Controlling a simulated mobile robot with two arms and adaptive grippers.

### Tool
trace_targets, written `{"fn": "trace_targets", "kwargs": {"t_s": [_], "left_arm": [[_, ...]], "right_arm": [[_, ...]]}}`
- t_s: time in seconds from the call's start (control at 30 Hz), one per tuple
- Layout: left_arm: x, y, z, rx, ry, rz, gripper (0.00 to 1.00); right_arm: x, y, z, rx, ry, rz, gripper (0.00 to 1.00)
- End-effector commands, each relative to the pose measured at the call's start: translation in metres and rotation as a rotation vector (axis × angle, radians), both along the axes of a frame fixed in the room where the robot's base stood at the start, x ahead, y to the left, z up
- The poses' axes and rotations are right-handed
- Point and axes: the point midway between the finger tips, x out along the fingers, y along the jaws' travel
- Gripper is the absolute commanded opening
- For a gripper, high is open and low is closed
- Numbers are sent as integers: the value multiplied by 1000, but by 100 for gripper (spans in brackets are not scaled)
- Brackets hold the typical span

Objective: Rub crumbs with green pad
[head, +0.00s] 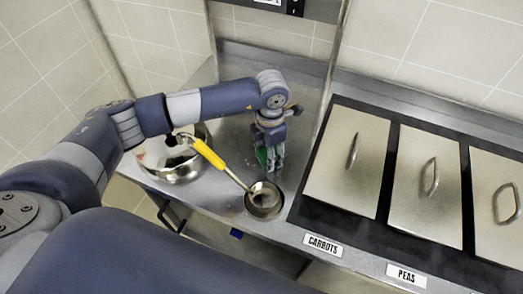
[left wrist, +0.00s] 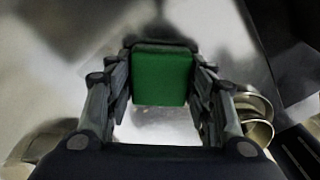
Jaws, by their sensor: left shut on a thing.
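My left gripper (head: 269,165) points down over the metal counter (head: 222,180), between the pot and the lidded bins. It is shut on the green pad (head: 261,157). In the left wrist view the green pad (left wrist: 162,78) sits square between the two fingers (left wrist: 160,92). The pad is at or close to the counter surface; I cannot tell whether it touches. My right gripper is not in view.
A steel pot (head: 182,172) stands left of the gripper. A ladle with a yellow handle (head: 207,153) leans across it, its bowl (head: 264,200) just in front of the gripper. Lidded bins (head: 347,165) labelled carrots and peas lie to the right. A wall is behind.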

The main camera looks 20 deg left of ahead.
Motion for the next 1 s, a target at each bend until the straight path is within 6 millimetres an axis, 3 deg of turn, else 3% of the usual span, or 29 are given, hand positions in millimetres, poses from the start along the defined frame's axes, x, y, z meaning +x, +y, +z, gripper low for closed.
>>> {"fn": "trace_targets", "kwargs": {"t_s": [0.47, 1.0], "left_arm": [[-16, 4, 1, 1, 1, 2, 30], [-14, 39, -1, 2, 1, 2, 30]], "right_arm": [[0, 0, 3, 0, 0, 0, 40], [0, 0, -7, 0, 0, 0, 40]]}}
